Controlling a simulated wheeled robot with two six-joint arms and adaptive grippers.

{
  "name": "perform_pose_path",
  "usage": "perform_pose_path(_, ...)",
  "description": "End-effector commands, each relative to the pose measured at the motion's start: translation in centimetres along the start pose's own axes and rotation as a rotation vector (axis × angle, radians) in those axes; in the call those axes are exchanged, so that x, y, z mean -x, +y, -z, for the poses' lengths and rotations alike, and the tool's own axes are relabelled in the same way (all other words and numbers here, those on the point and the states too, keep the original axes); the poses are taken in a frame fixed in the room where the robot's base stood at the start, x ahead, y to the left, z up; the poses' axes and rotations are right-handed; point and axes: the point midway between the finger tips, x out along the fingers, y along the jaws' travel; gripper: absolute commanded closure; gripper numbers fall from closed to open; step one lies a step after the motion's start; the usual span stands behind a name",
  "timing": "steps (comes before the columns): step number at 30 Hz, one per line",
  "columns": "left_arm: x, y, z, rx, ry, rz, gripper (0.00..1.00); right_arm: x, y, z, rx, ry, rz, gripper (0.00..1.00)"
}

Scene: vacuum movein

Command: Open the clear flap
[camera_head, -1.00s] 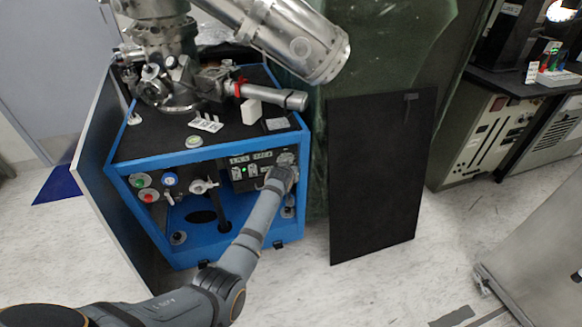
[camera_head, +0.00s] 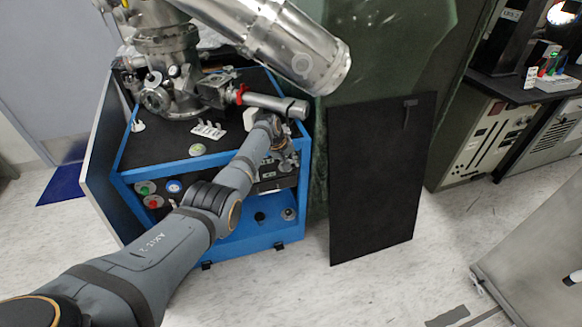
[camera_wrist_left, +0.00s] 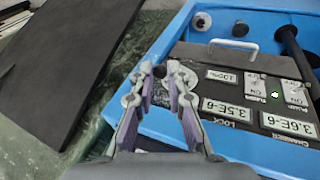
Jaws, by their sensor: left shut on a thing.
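My left gripper (camera_head: 268,128) reaches to the right front of the blue-framed cabinet (camera_head: 240,240), and the arm covers much of its control panel. In the left wrist view, the gripper (camera_wrist_left: 162,78) is beside the panel (camera_wrist_left: 250,95) with its display labels and switches. Its fingers are closed around a small dark part between the tips, mostly hidden by them. I cannot tell whether this part belongs to the clear flap. I cannot pick out a transparent flap in either view. My right gripper is not in view.
A metal chamber with a thick tube (camera_head: 285,45) stands over the cabinet top. A black panel (camera_head: 375,180) leans to the right. A metal handle (camera_wrist_left: 235,45) stands out near the control panel.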

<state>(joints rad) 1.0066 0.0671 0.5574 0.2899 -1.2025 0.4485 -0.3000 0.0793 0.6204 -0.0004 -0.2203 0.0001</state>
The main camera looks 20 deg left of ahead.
Motion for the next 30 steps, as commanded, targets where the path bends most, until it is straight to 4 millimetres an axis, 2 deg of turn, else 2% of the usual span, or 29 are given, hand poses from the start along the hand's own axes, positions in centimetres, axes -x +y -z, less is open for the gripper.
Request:
perform_pose_path(19,0.32,0.17,-0.01,0.016,-0.041,0.0,1.0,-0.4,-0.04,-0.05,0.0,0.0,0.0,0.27)
perform_pose_path(20,0.32,0.17,0.0,0.016,-0.04,0.0,0.81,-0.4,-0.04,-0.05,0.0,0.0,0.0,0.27)
perform_pose_path(21,0.32,0.17,0.0,0.016,-0.04,0.0,0.76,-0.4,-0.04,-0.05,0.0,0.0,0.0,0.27)
perform_pose_path(30,0.36,0.15,0.04,0.016,-0.039,0.0,0.75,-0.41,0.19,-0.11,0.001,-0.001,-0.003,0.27)
